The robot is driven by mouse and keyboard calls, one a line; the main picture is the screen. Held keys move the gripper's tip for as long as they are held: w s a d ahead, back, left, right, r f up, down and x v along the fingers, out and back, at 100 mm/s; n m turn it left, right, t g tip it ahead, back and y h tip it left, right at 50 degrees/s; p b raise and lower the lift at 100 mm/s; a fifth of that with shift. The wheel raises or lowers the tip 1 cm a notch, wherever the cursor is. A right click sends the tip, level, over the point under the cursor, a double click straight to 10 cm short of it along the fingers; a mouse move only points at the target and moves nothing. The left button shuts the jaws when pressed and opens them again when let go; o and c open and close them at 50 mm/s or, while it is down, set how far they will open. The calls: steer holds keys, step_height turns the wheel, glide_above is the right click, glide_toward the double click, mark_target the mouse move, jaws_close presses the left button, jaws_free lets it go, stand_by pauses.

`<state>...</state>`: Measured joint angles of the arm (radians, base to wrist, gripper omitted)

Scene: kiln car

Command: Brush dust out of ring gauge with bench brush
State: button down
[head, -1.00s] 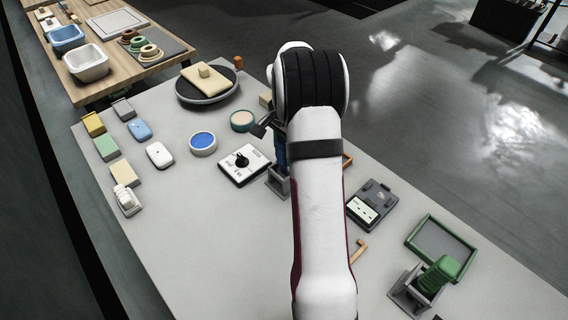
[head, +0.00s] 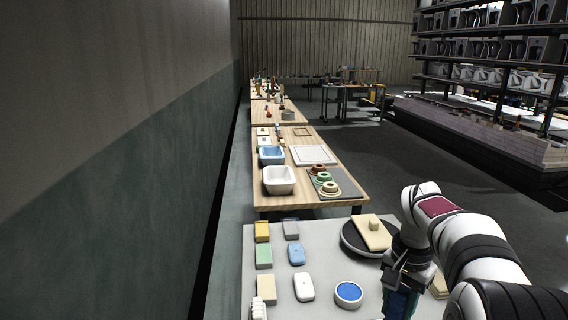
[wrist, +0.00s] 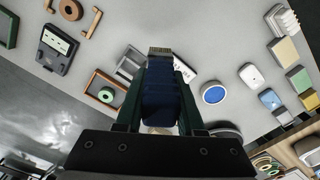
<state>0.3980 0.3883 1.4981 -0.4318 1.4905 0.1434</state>
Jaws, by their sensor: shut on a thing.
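My gripper (wrist: 159,108) is shut on a blue-handled bench brush (wrist: 160,88). Its tan bristle end points away from the gripper in the wrist view. In the head view my gripper (head: 408,275) and the blue handle (head: 399,305) are at the bottom right, above the grey table. Two rings show in the wrist view: a brown ring (wrist: 71,10) at the top left, and a small greenish ring (wrist: 106,95) in a wooden-framed tray. I cannot tell which is the ring gauge, and no dust can be made out. The brush appears apart from both.
The grey table (head: 325,260) holds a blue-topped round dish (head: 348,293), a black turntable (head: 352,240) with a tan block, and several coloured blocks at its left. A dark instrument (wrist: 56,48) lies near the rings. A wooden table (head: 318,154) stands behind.

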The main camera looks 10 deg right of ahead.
mark_target(393, 315)
steer(key=s+a+r+n, duration=0.2)
steer(key=a+n, duration=0.4)
steer(key=a, duration=0.2)
steer(key=s+a+r+n, duration=0.2)
steer(key=a+n, duration=0.3)
steer(key=a, duration=0.3)
steer(key=d+m, duration=0.1)
steer(key=d, duration=0.3)
steer(key=d+f+m, duration=0.1)
steer(key=d+m, duration=0.1)
steer(key=d, duration=0.3)
steer(key=w+d+m, duration=0.1)
steer(key=d+m, duration=0.1)
steer(key=d, duration=0.2)
steer(key=shift+d+f, duration=0.2)
steer(key=shift+f, duration=0.2)
steer(key=s+d+f+m, duration=0.2)
steer(key=s+d+m, duration=0.2)
steer(key=d, duration=0.6)
steer(key=s+d+f+m, duration=0.2)
steer(key=s+d+m, duration=0.15)
steer(key=d, duration=0.65)
steer(key=s+d+f+m, duration=0.1)
steer(key=s+d+m, duration=0.1)
steer(key=s+d, duration=0.3)
steer(key=s+d+f+m, duration=0.2)
steer(key=s+d, duration=0.3)
steer(key=s, duration=0.4)
steer(key=shift+f+m, duration=0.25)
steer(key=shift+m, duration=0.4)
